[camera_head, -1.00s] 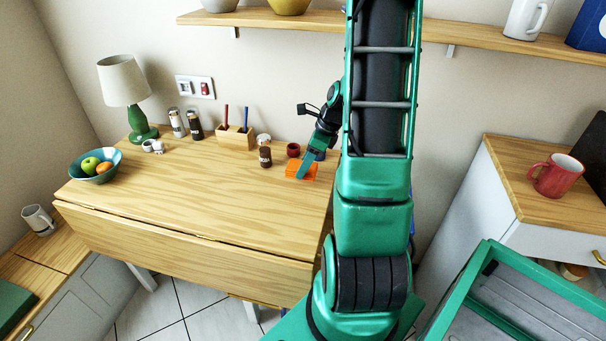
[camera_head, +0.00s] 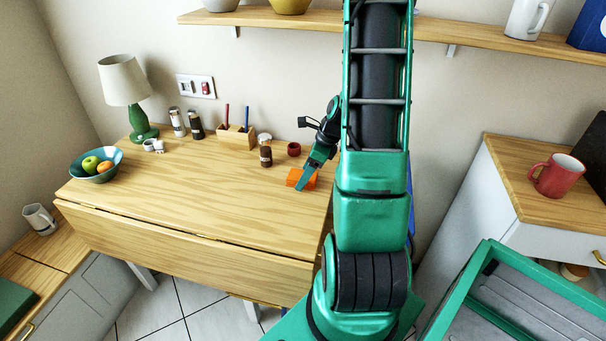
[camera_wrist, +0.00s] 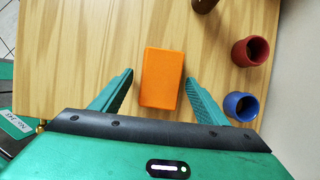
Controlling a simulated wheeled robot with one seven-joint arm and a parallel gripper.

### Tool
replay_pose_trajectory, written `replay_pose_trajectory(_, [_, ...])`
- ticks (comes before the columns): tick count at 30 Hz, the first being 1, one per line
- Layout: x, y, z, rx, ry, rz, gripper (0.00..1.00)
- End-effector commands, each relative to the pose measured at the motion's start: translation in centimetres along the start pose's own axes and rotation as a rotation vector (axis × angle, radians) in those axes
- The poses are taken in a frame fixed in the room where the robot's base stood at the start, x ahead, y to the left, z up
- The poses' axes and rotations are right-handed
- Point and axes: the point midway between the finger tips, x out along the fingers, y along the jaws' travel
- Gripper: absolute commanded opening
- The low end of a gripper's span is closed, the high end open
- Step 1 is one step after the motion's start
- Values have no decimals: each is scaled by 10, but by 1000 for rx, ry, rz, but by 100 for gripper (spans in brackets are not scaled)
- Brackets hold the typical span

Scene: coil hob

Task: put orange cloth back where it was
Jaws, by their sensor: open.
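The orange cloth (camera_wrist: 162,78) lies on the wooden table as a neat block-like rectangle. In the head view the cloth (camera_head: 296,177) is near the table's right end, partly covered by my gripper. My gripper (camera_wrist: 160,85) is open in the wrist view, with one finger on each side of the cloth's near part and wood showing between each finger and the cloth. In the head view my gripper (camera_head: 303,184) points down at the cloth. I cannot tell how high the fingertips are above the table.
A red cup (camera_wrist: 250,51) and a blue cup (camera_wrist: 241,105) stand right of the cloth in the wrist view. A brown jar (camera_head: 266,157) and a pen holder (camera_head: 236,138) stand behind it to the left. The table's (camera_head: 200,200) middle and front are clear.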

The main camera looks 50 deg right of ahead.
Motion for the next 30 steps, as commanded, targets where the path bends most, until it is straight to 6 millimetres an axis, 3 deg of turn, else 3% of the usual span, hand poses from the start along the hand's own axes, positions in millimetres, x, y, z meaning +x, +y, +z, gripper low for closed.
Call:
replay_pose_trajectory(7, [-13,-1,1,0,-1,-3,68])
replay_pose_trajectory(21, [-99,-1,1,0,-1,-4,68])
replay_pose_trajectory(30, [-123,3,2,-31,7,0,68])
